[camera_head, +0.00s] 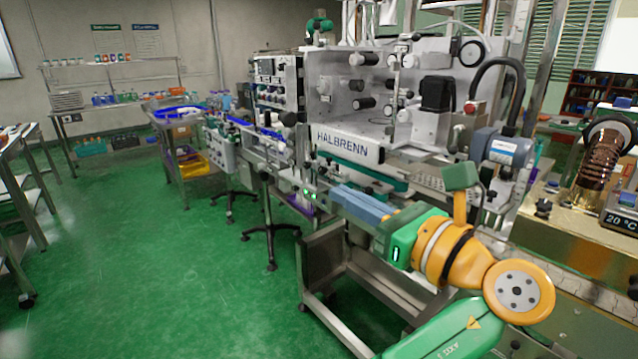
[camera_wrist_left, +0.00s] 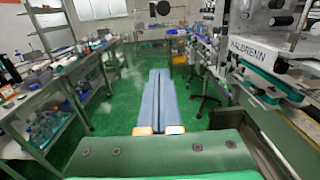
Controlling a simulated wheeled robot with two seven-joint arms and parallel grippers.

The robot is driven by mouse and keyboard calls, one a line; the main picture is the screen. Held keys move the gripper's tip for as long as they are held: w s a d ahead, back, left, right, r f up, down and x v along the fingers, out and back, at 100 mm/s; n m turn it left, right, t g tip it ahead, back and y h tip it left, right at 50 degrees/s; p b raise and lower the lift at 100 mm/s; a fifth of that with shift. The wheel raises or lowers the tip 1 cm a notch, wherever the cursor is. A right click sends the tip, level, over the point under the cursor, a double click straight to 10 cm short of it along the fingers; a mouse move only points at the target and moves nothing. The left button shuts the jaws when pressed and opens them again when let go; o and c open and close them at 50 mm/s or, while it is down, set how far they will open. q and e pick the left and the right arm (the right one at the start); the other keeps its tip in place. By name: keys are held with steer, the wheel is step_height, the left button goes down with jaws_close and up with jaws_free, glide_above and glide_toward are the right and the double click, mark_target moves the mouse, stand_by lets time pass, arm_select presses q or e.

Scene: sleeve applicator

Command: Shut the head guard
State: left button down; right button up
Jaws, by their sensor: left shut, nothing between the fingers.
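The machine marked HALBRENN (camera_head: 350,143) stands in the middle of the head view, its pale head face (camera_head: 335,100) carrying dark rollers that show openly. I cannot clearly make out the head guard as a separate panel. The machine also shows at the upper right of the left wrist view (camera_wrist_left: 258,55). My left gripper (camera_head: 340,196) has its long blue fingers side by side, shut and empty, in front of and below the machine's lettering. In the left wrist view its fingers (camera_wrist_left: 158,78) point out over the green floor, with the machine to their right. My right gripper is not in view.
A conveyor (camera_head: 245,137) runs left from the machine. A motor with a grey-blue housing (camera_head: 503,148) and a brass-coloured unit with a copper coil (camera_head: 602,158) stand at the right. A trolley (camera_head: 178,150) is farther back. Green floor (camera_head: 140,250) lies clear at the left.

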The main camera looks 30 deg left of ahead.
arm_select(q)
glide_toward(274, 162)
steer(key=p+x, duration=0.3)
steer(key=x, duration=0.3)
steer(key=shift+r, duration=0.2)
steer(key=shift+w+a+f, duration=0.15)
steer(key=shift+w+a, duration=0.05)
steer(key=shift+a, duration=0.3)
steer(key=shift+d, duration=0.1)
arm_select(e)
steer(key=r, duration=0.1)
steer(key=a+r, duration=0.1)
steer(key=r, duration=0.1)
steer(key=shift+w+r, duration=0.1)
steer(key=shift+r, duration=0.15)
